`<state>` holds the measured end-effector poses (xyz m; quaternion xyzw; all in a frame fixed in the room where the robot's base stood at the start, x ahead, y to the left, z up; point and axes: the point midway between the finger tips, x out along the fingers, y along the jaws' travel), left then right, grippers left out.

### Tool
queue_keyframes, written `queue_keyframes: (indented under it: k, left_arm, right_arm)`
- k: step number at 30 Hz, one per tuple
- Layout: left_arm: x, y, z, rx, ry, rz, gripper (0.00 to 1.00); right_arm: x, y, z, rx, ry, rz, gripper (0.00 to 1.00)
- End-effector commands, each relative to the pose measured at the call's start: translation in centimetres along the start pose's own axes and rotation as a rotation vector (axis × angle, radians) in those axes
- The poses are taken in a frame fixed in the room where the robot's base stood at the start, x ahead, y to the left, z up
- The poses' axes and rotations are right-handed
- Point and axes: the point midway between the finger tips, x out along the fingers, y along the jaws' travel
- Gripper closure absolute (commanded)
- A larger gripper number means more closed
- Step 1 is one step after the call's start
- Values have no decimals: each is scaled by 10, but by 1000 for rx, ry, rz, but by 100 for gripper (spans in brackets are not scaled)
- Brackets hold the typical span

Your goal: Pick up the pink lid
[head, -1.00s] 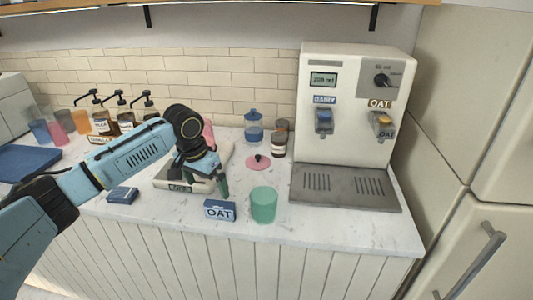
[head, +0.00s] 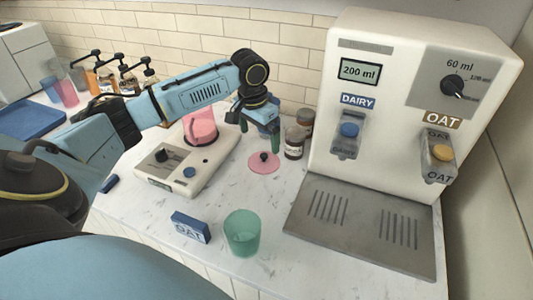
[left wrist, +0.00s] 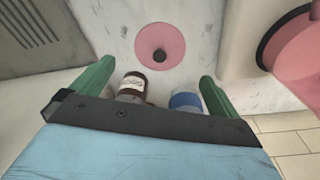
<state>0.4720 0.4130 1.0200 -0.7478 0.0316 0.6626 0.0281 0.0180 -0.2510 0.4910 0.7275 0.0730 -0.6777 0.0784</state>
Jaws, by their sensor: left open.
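The pink lid (head: 264,162) is a flat pink disc with a small dark knob, lying on the white marble counter. It also shows in the left wrist view (left wrist: 172,56), flat and beyond the fingertips. My left gripper (head: 262,130) has green fingers pointing down, just behind the lid and above the counter. In the left wrist view its fingers (left wrist: 152,78) are spread wide with nothing between them, and the lid lies between their lines. My right gripper is not in either view.
A pink jug (head: 200,126) stands on a white base unit (head: 163,182) left of the lid. Small jars (head: 294,146) stand right of it.

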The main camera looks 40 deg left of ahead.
Motion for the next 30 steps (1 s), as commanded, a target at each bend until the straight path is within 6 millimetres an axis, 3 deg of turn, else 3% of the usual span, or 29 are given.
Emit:
queue_keyframes:
  k: [3,11,18,29,30]
  left_arm:
    - [22,1,0,0,0,1,0]
    - [42,0,-1,0,0,0,0]
    - [77,-1,-4,0,0,0,0]
    - [86,-1,-4,2,2,-1,0]
    - [86,-1,-4,1,2,-1,5]
  right_arm:
    - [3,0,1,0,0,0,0]
    - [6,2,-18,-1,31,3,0]
    - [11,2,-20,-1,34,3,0]
    - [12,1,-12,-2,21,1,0]
    - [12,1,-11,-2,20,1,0]
